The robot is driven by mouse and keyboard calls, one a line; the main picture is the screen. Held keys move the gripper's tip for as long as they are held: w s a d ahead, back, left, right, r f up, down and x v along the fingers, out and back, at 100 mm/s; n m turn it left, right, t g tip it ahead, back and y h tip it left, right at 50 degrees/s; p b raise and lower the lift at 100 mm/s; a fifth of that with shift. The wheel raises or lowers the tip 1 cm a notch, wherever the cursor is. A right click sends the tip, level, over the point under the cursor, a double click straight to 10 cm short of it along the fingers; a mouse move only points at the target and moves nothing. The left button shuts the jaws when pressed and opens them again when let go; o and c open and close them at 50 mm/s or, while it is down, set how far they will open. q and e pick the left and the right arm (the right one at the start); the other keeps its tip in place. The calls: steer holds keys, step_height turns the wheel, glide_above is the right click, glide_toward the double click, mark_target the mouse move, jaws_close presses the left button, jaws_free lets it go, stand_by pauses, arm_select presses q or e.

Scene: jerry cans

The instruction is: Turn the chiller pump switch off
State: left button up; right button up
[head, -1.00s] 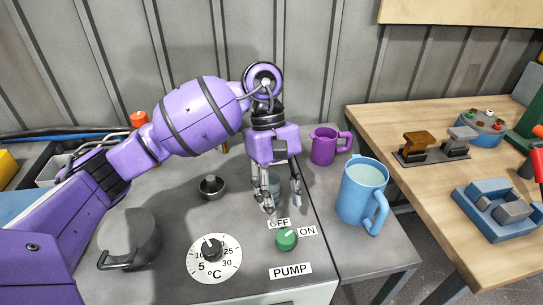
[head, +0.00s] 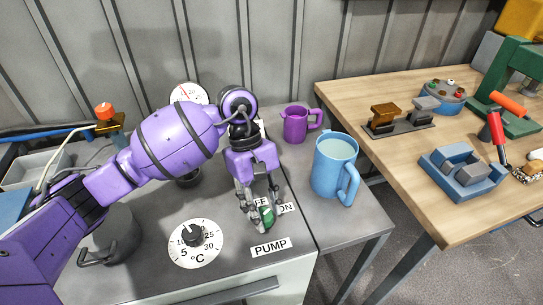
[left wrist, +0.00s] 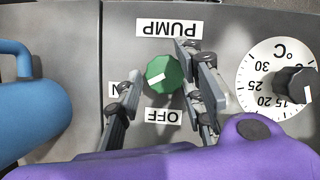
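The green pump switch (head: 267,217) is a round knob on the grey chiller top, behind the PUMP label (head: 270,247). In the left wrist view the knob (left wrist: 163,72) has a white mark pointing towards the partly hidden ON label (left wrist: 115,91), and the OFF label (left wrist: 163,115) is in clear sight. My left gripper (head: 262,225) is lowered over the knob, fingers pointing down. Its fingers (left wrist: 158,70) are apart, one on each side of the knob; a gap shows on the ON side, and contact on the other side is unclear. My right gripper is out of view.
A temperature dial (head: 195,243) is left of the switch. A blue mug (head: 334,168) and a purple mug (head: 295,124) stand to the right. A wooden table (head: 390,155) with several fixtures is further right. A round gauge (head: 187,94) stands behind my arm.

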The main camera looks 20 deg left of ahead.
arm_select(q)
steer(key=shift+r, duration=0.1)
steer(key=c, duration=0.6)
steer(key=shift+c, duration=0.2)
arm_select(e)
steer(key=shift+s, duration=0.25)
